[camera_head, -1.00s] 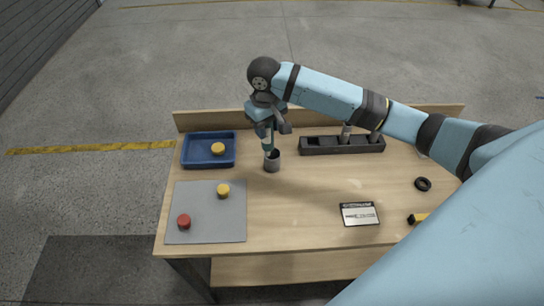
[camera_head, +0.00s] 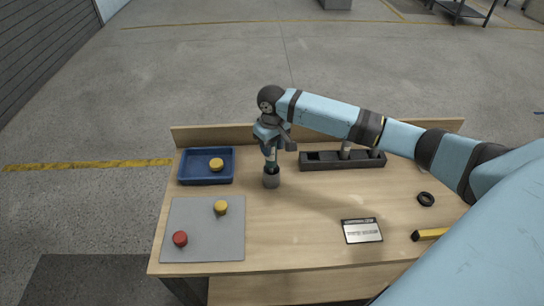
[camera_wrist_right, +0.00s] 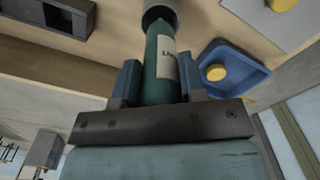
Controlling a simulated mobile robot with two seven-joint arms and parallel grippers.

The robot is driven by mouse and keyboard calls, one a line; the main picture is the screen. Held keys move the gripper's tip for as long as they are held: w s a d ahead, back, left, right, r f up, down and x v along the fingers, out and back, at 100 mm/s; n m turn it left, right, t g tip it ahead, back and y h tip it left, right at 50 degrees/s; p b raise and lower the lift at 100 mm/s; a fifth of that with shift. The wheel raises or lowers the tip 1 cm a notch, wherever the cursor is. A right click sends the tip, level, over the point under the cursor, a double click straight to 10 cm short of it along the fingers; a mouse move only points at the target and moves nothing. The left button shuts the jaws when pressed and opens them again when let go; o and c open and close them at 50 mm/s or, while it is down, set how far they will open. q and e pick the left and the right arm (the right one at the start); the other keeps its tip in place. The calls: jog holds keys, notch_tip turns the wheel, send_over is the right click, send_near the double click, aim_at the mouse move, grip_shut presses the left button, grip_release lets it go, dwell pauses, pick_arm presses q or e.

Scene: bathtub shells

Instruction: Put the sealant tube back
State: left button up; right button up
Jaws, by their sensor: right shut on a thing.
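The sealant tube (camera_wrist_right: 160,65) is dark green with a pale label and is held in my right gripper (camera_wrist_right: 160,82), which is shut on it. In the head view the tube (camera_head: 271,157) is upright under the right gripper (camera_head: 273,145). My left gripper is not in view.
A blue tray (camera_head: 207,180) at the left holds a yellow piece (camera_head: 216,164). A grey mat (camera_head: 205,240) bears a yellow and a red piece. A label card (camera_head: 362,231), a black ring (camera_head: 426,199) and a yellow-black tool (camera_head: 430,234) lie at the right. The table's middle is clear.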

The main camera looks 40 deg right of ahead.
aim_at(272, 158)
jog(key=shift+f, duration=0.55)
notch_tip(272, 158, down, 3)
jog(key=shift+f, duration=0.4)
jog(key=o, duration=0.9)
jog(key=shift+f, duration=0.1)
